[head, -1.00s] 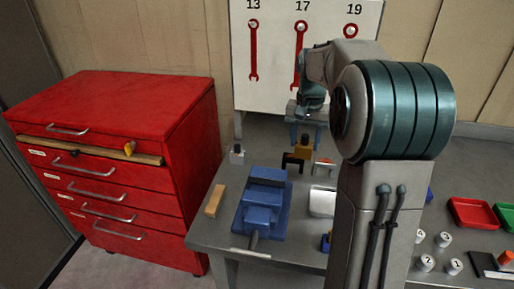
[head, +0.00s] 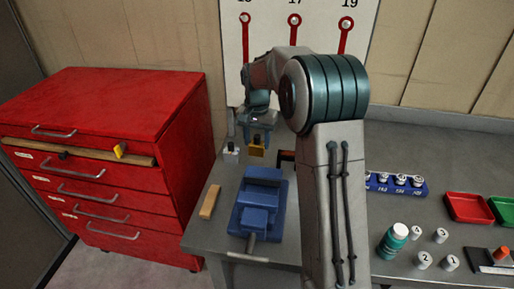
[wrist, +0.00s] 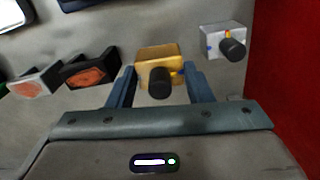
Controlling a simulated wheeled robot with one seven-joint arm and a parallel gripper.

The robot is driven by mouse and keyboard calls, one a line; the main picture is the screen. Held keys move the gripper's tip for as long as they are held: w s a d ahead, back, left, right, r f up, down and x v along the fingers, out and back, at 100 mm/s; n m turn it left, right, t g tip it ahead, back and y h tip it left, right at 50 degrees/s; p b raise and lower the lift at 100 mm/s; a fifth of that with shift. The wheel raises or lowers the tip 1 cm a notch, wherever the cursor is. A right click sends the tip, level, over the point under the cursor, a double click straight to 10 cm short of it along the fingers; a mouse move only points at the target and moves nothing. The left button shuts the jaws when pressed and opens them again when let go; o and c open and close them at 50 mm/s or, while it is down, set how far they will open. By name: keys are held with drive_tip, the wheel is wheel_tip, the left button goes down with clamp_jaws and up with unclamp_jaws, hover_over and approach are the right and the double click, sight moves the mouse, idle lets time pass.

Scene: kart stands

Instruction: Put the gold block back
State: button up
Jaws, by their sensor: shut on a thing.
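The gold block (head: 257,149) has a black knob on its face. My gripper (head: 257,132) is shut on it, at the back of the bench near its left end. In the wrist view the gold block (wrist: 150,54) sits between the two blue fingers of my gripper (wrist: 158,80). A silver block (wrist: 220,40) with a black knob stands just to its right there, apart from it. The same silver block (head: 231,153) is left of the gold block in the head view. Whether the gold block touches the bench is unclear.
A dark block with an orange face (wrist: 92,70) and a pale block with a red face (wrist: 36,84) stand beside the gold block. A blue vise (head: 258,205) and a wooden bar (head: 210,202) are in front. A red drawer cabinet (head: 110,100) is at left.

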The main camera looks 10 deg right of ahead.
sight(257, 143)
drive_tip(key=shift+f, duration=1.9)
drive_tip(key=shift+f, duration=0.2)
drive_tip(key=o, duration=1.3)
